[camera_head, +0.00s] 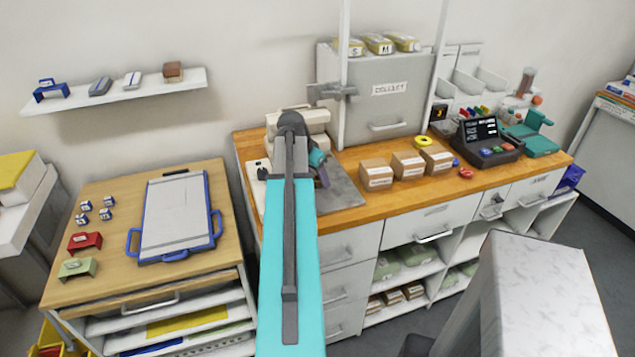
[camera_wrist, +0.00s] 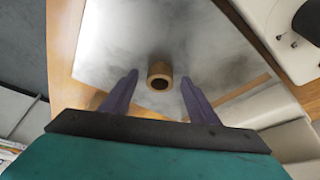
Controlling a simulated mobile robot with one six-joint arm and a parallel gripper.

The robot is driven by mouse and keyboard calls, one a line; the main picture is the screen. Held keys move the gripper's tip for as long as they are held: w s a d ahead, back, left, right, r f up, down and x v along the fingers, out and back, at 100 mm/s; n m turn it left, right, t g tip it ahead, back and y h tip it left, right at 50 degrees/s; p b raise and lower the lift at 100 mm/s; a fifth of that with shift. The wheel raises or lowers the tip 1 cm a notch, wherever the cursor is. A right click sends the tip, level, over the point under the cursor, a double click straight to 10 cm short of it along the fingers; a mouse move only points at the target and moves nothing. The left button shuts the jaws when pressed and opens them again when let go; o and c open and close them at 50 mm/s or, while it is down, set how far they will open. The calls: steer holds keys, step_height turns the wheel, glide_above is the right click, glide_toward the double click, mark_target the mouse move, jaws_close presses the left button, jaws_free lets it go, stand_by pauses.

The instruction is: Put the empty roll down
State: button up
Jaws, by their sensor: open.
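The empty roll (camera_wrist: 160,69), a short brown cardboard tube with a dark hollow core, rests on a grey metal plate (camera_wrist: 215,45) in the wrist view. My gripper (camera_wrist: 159,80) is open, with one finger on each side of the roll and a visible gap on both sides. In the camera_head view my gripper (camera_head: 319,170) is low over the grey plate (camera_head: 342,190) on the wooden counter.
A white machine (camera_head: 300,126) stands behind my gripper on the counter. Several cardboard boxes (camera_head: 376,175) stand right of the plate, below a grey cabinet marked COLLECT (camera_head: 382,95). A blue-framed tray (camera_head: 176,222) lies on the wooden table to the left.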

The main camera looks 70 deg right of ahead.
steer(key=shift+c, duration=0.2)
steer(key=c, duration=1.2)
steer(key=shift+o, duration=0.2)
steer(key=shift+r, duration=0.15)
steer(key=shift+r+b, duration=0.7)
steer(key=shift+r, duration=0.8)
steer(key=a+b, duration=0.1)
steer(key=a, duration=0.3)
steer(key=a+b, duration=0.1)
steer(key=a, duration=0.4)
steer(key=s+a+r+b, duration=0.1)
steer(key=a, duration=0.3)
steer(key=shift+a+r, duration=0.1)
steer(key=shift+a, duration=0.05)
steer(key=a+b, duration=0.1)
steer(key=b, duration=0.1)
steer(key=shift+a+b, duration=0.35)
steer(key=shift+a, duration=0.05)
steer(key=shift+s+a+r+b, duration=0.1)
steer(key=shift+a+r+b, duration=0.1)
steer(key=shift+a+b, duration=0.2)
